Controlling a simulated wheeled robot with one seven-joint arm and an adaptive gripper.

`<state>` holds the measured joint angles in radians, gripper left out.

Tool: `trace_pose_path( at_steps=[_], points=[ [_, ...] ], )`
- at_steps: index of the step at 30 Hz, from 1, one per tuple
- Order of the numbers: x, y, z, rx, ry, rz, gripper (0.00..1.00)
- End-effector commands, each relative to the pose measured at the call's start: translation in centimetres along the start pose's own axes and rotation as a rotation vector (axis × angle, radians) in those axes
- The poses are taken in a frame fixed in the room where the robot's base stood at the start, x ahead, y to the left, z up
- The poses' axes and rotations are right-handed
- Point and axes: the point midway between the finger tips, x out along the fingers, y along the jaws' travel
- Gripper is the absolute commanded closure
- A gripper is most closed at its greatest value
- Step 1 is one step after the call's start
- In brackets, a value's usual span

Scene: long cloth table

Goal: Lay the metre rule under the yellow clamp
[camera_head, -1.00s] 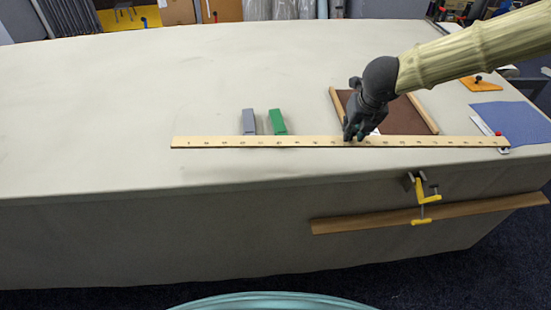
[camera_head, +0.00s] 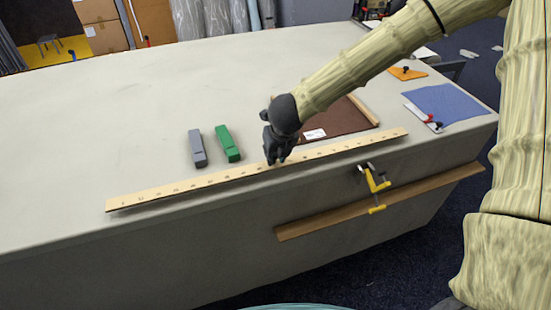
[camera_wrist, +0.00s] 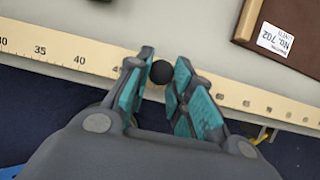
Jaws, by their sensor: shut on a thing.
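The long pale wooden metre rule (camera_head: 180,188) runs along the front part of the table, slanting up to the right. My gripper (camera_head: 275,160) is shut at a dark round knob (camera_wrist: 161,72) on the rule, near its middle. The rule also shows in the wrist view (camera_wrist: 85,56), crossing beneath the fingers. Whether it touches the cloth is hard to tell. The yellow clamp (camera_head: 376,186) is at the table's front edge, right of my gripper and below the rule's right part in the head view. A bit of it shows at the wrist view's lower right.
Grey (camera_head: 198,148) and green (camera_head: 228,144) blocks lie behind the rule. A wood-edged brown board (camera_head: 345,118) lies behind my gripper. A blue cloth (camera_head: 450,104) and red-and-white item (camera_head: 432,123) are right. A brown strip (camera_head: 325,218) runs along the table front.

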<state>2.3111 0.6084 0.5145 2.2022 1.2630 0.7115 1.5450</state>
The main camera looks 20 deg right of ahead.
Motion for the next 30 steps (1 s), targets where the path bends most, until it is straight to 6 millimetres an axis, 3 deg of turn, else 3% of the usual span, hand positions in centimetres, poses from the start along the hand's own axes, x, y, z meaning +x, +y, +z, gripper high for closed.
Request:
trace_pose_path(
  at_steps=[6, 18, 19, 22, 30],
  points=[
    [1.9, 0.0, -0.8, -0.001, 0.001, 0.000, 1.00],
    [2.4, 0.0, -0.9, -0.001, -0.001, 0.000, 1.00],
    [2.4, 0.0, -1.0, -0.001, 0.000, 0.000, 0.76],
    [2.3, 0.0, -0.9, -0.001, 0.000, 0.000, 0.57],
    [2.3, 0.0, -0.9, -0.001, 0.000, 0.000, 0.56]
  ],
)
